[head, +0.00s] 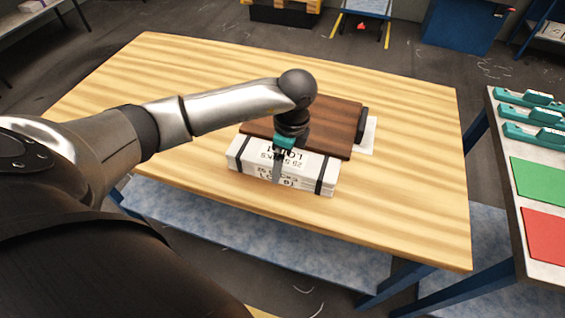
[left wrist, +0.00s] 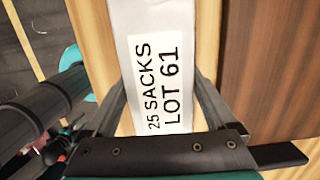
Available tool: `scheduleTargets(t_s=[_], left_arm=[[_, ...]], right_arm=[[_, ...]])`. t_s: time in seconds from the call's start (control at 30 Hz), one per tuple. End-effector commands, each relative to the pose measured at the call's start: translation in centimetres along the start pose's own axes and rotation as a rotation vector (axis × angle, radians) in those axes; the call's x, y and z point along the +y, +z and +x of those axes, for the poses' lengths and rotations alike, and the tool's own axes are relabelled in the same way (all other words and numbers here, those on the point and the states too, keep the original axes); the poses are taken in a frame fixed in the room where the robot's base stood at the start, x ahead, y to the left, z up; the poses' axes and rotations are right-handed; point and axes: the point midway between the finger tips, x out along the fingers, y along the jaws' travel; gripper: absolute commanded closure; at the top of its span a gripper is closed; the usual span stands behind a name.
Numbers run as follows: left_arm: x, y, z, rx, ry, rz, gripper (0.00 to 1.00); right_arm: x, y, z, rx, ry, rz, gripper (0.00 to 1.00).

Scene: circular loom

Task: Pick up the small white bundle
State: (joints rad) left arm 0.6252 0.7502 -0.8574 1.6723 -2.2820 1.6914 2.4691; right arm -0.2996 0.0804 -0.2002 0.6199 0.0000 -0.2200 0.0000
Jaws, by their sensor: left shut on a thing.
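The small white bundle (head: 250,157) lies on the wooden table, with dark straps around it and printed text on it. In the left wrist view the bundle (left wrist: 160,22) shows the label "25 SACKS LOT 61". My left gripper (head: 277,172) reaches down over the middle of the bundle. In the left wrist view its two fingers (left wrist: 163,105) stand on either side of the bundle, shut on it. The fingertips are partly hidden. I cannot tell whether the bundle is clear of the tabletop. My right gripper is not in view.
A dark brown board (head: 335,125) lies right behind the bundle, with a black piece and a white sheet (head: 369,140) at its right end. The wooden table (head: 410,200) is clear at the right and front. A side table at right holds teal tools (head: 535,115) and green and red panels.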

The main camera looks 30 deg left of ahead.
Motion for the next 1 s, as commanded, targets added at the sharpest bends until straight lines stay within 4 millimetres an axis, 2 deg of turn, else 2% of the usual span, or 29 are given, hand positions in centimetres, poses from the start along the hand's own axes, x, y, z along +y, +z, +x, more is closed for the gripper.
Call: scheduleTargets(t_s=[0.07,0.53,0.83,1.0], left_arm=[[0.0,0.0,-0.1,0.001,-0.001,0.0,0.47],[-0.1,0.0,-0.1,0.002,-0.001,0.0,1.0],[-0.1,0.0,-0.3,0.002,-0.004,-0.001,1.0],[-0.2,0.1,-1.3,0.002,-0.005,0.0,1.0]], right_arm=[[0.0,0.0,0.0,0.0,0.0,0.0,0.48],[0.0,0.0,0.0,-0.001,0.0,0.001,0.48],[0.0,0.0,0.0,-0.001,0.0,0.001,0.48],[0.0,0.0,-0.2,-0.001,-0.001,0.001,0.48]])
